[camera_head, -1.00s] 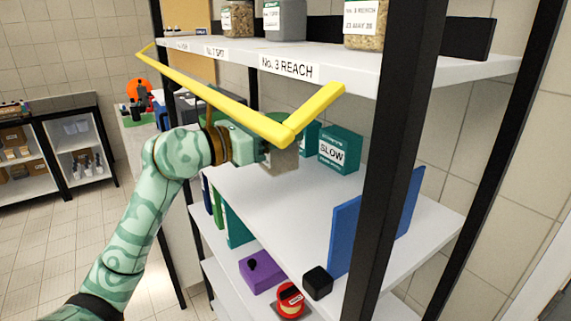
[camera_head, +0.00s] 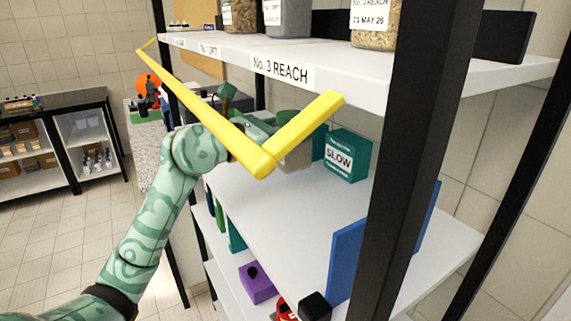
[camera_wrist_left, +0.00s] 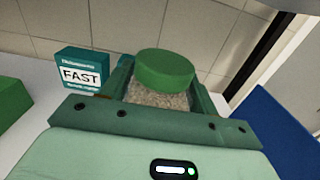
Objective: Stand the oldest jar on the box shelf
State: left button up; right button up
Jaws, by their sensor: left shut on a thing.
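My left gripper (camera_wrist_left: 160,105) is shut on a jar of pale grain with a green lid (camera_wrist_left: 165,68). In the head view the gripper is mostly hidden behind the yellow rail, and part of the jar (camera_head: 297,158) shows below the rail. The jar is over the box shelf (camera_head: 285,210), under the upper shelf, and looks upright. I cannot tell whether its base touches the shelf. A teal SLOW box (camera_head: 347,155) stands right of it in the head view. A teal FAST box (camera_wrist_left: 82,70) stands left of it in the wrist view. My right gripper is not in view.
The yellow rail (camera_head: 205,105) crosses in front of the upper shelf (camera_head: 350,78), where several jars (camera_head: 375,22) stand. A black post (camera_head: 395,180) and a blue panel (camera_head: 345,260) are at the right. The front middle of the box shelf is clear.

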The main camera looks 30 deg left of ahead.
aim_at(289, 171)
pick_arm(q)
jog(key=f, duration=0.4)
jog(key=shift+s+d+f+b, duration=0.1)
jog(key=shift+s+f+b, duration=0.2)
jog(key=shift+s+b, duration=0.1)
jog(key=shift+f, duration=0.3)
jog(key=shift+w+f+b, duration=0.15)
jog(key=shift+f+b, duration=0.2)
jog(key=shift+f, duration=1.45)
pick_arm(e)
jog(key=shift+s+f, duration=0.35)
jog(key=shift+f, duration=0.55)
pick_arm(q)
jog(key=shift+f, duration=0.1)
jog(key=o, duration=1.3)
jog(key=shift+f, duration=0.1)
jog(key=b+v, duration=0.1)
jog(key=v, duration=1.1)
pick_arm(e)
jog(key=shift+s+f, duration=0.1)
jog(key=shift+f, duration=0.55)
